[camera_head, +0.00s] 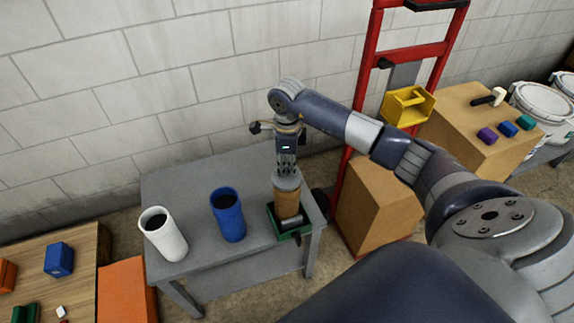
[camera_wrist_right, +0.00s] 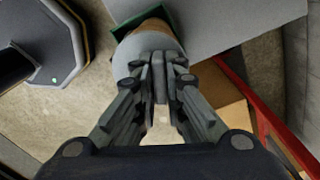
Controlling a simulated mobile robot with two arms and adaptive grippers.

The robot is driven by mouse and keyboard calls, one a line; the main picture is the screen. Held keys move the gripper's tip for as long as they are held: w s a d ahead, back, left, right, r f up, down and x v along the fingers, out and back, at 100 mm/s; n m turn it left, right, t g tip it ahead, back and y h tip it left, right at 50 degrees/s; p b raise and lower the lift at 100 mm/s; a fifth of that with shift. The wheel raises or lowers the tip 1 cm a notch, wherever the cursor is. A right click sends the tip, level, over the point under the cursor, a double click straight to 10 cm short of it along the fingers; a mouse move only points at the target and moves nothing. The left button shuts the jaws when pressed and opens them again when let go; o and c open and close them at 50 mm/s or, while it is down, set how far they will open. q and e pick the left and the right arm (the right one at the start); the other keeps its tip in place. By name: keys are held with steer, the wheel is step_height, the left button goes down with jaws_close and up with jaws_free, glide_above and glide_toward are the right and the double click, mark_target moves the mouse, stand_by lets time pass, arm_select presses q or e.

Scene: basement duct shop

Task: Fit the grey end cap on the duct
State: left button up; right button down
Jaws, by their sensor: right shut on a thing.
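The duct (camera_head: 286,198) is a brown upright cylinder standing in a green holder (camera_head: 273,222) at the right end of a grey table. The grey end cap (camera_head: 287,181) is at the duct's top, and I cannot tell whether it is fully seated. My right gripper (camera_head: 287,168) points down from above and is shut on the cap's upper part. In the right wrist view the cap (camera_wrist_right: 147,44) lies beyond the closed fingers (camera_wrist_right: 158,66), with a strip of brown duct (camera_wrist_right: 150,25) past it. My left gripper is not in view.
On the grey table (camera_head: 185,183) stand a blue cylinder (camera_head: 229,219) and a white cylinder (camera_head: 163,236), left of the duct. A red hand truck (camera_head: 362,82), a cardboard box (camera_head: 372,205) and a yellow bin (camera_head: 405,106) are to the right. A wooden table (camera_head: 77,258) is at left.

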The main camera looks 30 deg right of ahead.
steer(key=shift+f+b, duration=0.35)
steer(key=shift+f, duration=0.15)
steer(key=c, duration=1.9)
jaws_free()
steer(key=shift+c, duration=0.2)
steer(key=shift+r, duration=0.1)
steer(key=shift+r+p, duration=3.6)
steer(key=shift+r, duration=1.85)
